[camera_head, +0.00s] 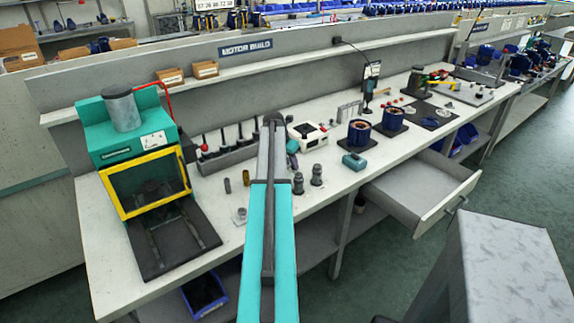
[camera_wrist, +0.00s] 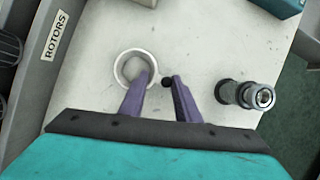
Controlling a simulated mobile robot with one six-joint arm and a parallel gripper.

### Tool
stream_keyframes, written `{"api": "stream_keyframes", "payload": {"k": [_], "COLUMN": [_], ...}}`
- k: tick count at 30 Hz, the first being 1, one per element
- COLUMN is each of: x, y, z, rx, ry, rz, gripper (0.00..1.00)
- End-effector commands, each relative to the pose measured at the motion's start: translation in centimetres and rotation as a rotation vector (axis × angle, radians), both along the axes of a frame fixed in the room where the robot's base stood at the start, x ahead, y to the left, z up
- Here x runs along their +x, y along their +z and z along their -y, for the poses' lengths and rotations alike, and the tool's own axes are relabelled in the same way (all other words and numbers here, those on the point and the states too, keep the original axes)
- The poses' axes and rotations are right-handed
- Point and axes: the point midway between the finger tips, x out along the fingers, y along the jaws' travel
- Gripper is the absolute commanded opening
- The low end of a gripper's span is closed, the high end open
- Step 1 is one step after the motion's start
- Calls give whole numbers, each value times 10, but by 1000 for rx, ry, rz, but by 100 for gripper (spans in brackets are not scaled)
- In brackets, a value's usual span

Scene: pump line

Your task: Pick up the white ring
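The white ring (camera_wrist: 117,70) lies on the pale bench top in the wrist view, left of centre, with a greyish round shape inside its opening. My gripper (camera_wrist: 160,77) has two purple fingers standing apart, with nothing seen held between them. The left finger overlaps the ring's lower right rim in the picture; I cannot tell whether it touches. The right finger stands to the right, outside the ring. In the head view my arm reaches over the bench, and I cannot make out the ring or the fingertips there.
A grey stepped cylinder (camera_wrist: 245,95) is to the right. The rack labelled ROTORS (camera_wrist: 52,40) is at left. The yellow-framed press (camera_head: 145,180) stands left; an open drawer (camera_head: 425,190) juts out at right.

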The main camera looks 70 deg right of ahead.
Motion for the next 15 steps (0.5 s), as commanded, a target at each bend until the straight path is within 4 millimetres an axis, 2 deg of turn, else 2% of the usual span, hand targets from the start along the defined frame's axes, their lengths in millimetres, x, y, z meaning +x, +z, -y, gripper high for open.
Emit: {"api": "stream_keyframes", "payload": {"k": [1,2,15], "x": [0,0,-1], "y": [0,0,1], "z": [0,0,0], "rx": [0,0,1], "ry": [0,0,0], "rz": [0,0,-1], "gripper": [14,10,9]}}
